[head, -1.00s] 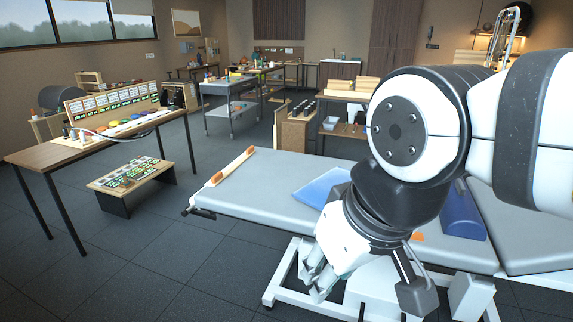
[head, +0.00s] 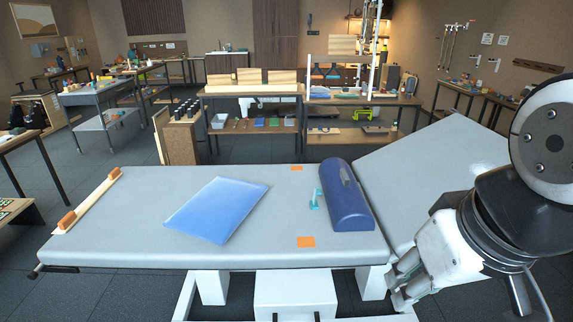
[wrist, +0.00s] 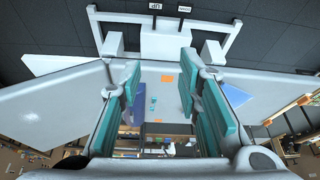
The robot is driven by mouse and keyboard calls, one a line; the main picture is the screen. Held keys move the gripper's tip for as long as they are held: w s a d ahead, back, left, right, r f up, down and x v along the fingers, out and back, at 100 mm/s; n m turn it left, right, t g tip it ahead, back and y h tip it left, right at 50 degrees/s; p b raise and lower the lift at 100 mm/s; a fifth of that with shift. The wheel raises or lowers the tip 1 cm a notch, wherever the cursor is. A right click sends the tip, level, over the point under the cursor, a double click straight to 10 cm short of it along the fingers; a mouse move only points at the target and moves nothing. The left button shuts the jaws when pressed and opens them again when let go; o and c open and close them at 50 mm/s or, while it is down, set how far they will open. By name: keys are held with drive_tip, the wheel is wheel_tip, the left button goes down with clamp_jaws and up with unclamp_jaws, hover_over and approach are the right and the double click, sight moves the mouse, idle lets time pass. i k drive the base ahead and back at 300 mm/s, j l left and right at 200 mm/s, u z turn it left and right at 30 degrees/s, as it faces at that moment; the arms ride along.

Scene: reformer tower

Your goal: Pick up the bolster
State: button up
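The bolster (head: 346,197) is a dark blue half-round cushion lying on the grey padded table (head: 130,225), near the hinge of its right section. It has a slot or dark strip on top. In the wrist view, the blue bolster (wrist: 137,106) is partly hidden behind the left finger. My gripper (head: 402,290) is at the table's front right, to the right of and nearer than the bolster, not touching it. In the wrist view my gripper (wrist: 163,92) has its teal-padded fingers wide apart with nothing between them close up.
A flat blue pad (head: 217,208) lies left of the bolster. A small teal item (head: 315,199) stands beside the bolster, between two orange patches (head: 306,242). A wooden bar with orange ends (head: 92,199) lies at the left edge. Shelves (head: 253,92) stand behind.

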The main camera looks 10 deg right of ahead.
sight(349, 209)
drive_tip(key=z, duration=0.25)
drive_tip(key=i+l+u, duration=0.55)
drive_tip(key=i+l, duration=0.25)
drive_tip(key=l, duration=0.15)
drive_tip(key=i+l+u, duration=0.3)
drive_tip(key=l, duration=0.25)
drive_tip(key=i, duration=0.05)
